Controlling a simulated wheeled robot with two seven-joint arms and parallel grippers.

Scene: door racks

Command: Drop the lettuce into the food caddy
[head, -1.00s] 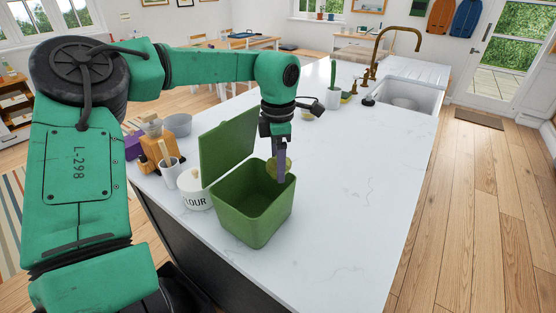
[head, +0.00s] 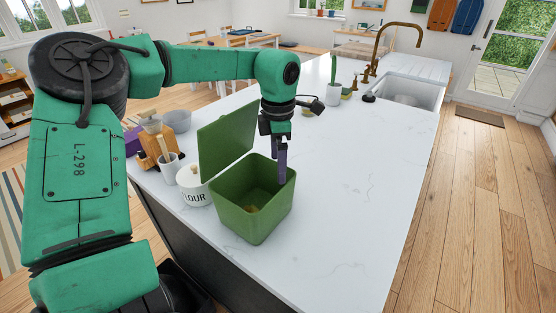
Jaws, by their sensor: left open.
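The green food caddy (head: 252,222) stands on the white worktop with its lid (head: 226,138) raised at the left. My left gripper (head: 280,178) points down over the caddy's right rear side. It is open, and nothing shows between its fingers. A small yellowish-brown patch of the lettuce (head: 252,208) shows low inside the caddy; the front wall hides the rest. My right gripper is not in view.
A white flour jar (head: 196,190), a utensil pot (head: 167,170), a wooden block (head: 176,142) and a grey bowl (head: 178,122) stand left of the caddy. The worktop (head: 350,190) is clear to the right. A sink (head: 408,92) and brass tap (head: 380,50) lie farther back.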

